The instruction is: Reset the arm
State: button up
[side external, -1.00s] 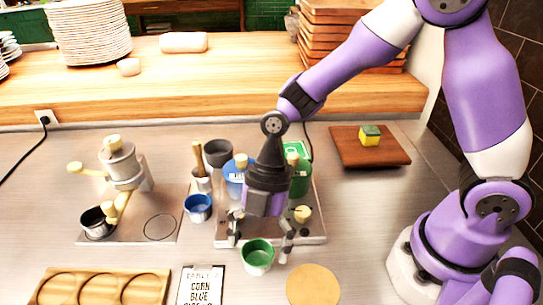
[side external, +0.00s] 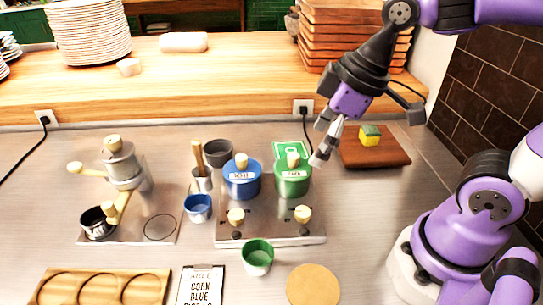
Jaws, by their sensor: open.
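My gripper (side external: 367,136) is open and empty. It is raised and tilted at the upper right, in front of the wooden board (side external: 393,153) and right of the green pot. One finger hangs close to the green pot (side external: 292,180) in the picture; I cannot tell if they touch. The other finger points out over the board. The blue labelled pot (side external: 242,181) and the green pot stand on the steel two-knob unit (side external: 270,232). The small green cup (side external: 257,257) stands in front of that unit.
A steel press-like device (side external: 122,165) stands left, with a dark cup (side external: 97,222) by it. A blue cup (side external: 198,208), a card (side external: 201,287), a wooden tray (side external: 100,287) and a round tan disc (side external: 313,287) are on the counter. A yellow-green block (side external: 370,135) sits on the board.

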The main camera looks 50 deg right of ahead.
jog(key=d+m, duration=0.1)
jog(key=m, duration=0.1)
jog(key=s+d+m+t+h, duration=0.1)
jog(key=m, duration=0.1)
jog(key=s+d+m, duration=0.1)
jog(key=d+m, duration=0.1)
jog(key=shift+s+r+t+h, duration=0.1)
jog(key=shift+r+t+h, duration=0.2)
jog(key=shift+t, duration=0.1)
